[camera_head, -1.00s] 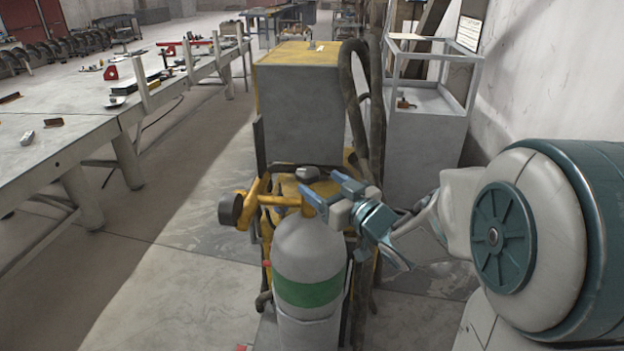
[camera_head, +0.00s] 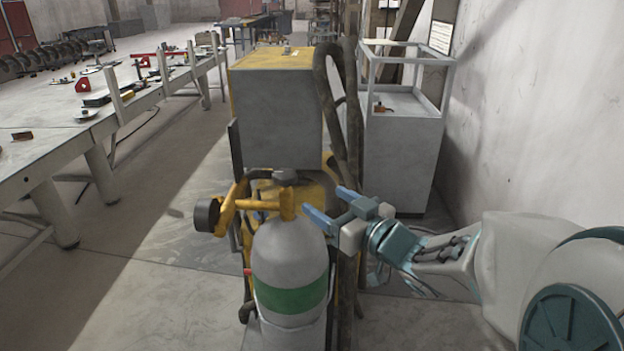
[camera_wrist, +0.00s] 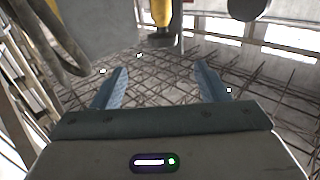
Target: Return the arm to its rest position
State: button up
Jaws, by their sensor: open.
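My gripper (camera_head: 332,205) is open, with two blue fingers apart and nothing between them. In the head view it is just right of the yellow valve on top of the grey gas cylinder (camera_head: 290,258), which has a green band. In the wrist view my gripper (camera_wrist: 160,88) shows both fingers spread over a floor with a dark grid pattern. My arm reaches in from the right side of the head view, bent at the elbow.
A grey machine box (camera_head: 278,122) with a yellow top stands behind the cylinder, with dark hoses (camera_head: 345,110) beside it. A grey framed cabinet (camera_head: 405,140) stands behind, near the right wall. A long workbench (camera_head: 60,135) runs along the left. Floor between bench and cylinder is clear.

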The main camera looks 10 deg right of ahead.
jog(key=s+d+f+m+g+h+p, duration=0.1)
jog(key=s+d+f+m+g+h, duration=0.1)
jog(key=d+f+m+g+h, duration=0.55)
jog(key=s+a+g+h, duration=0.1)
jog(key=s+a+g, duration=0.1)
jog(key=s, duration=0.5)
jog(key=s+a+f+g+h+p, duration=0.1)
jog(key=s+a+g, duration=0.1)
jog(key=s, duration=0.6)
jog(key=shift+f+n+g, duration=0.25)
jog(key=shift+n+g, duration=0.1)
jog(key=shift+n, duration=0.1)
